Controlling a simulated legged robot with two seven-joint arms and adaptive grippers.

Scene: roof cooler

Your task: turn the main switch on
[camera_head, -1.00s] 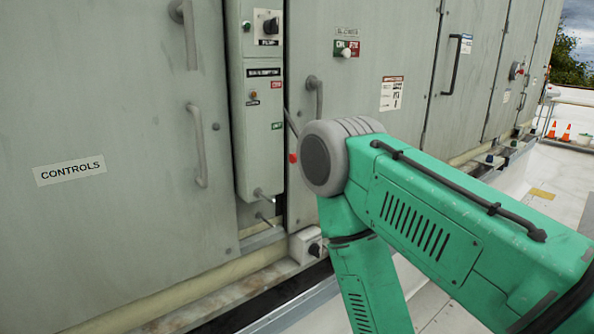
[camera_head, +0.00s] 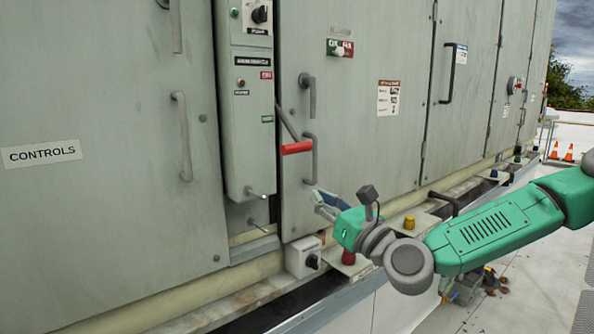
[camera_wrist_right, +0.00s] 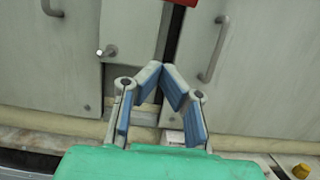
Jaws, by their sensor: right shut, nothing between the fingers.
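A grey-green control box (camera_head: 235,150) stands upright on the cabinet wall, with a black rotary knob (camera_head: 260,14) near its top and a small round orange button (camera_head: 241,83) below. A lever on the box's right side slants down to a red grip (camera_head: 296,148). Which of these is the main switch I cannot read. My right gripper (camera_head: 317,197) is below and right of the red grip, apart from it. In the right wrist view its fingertips (camera_wrist_right: 163,68) meet with nothing between them; a bit of red (camera_wrist_right: 184,2) shows at the top edge. My left gripper is out of view.
A fixed door handle (camera_head: 309,160) stands just behind the red grip. A small white box with a black knob (camera_head: 304,258) and a red knob (camera_head: 348,257) sit low near my right gripper. Door handles (camera_head: 184,135) protrude at left.

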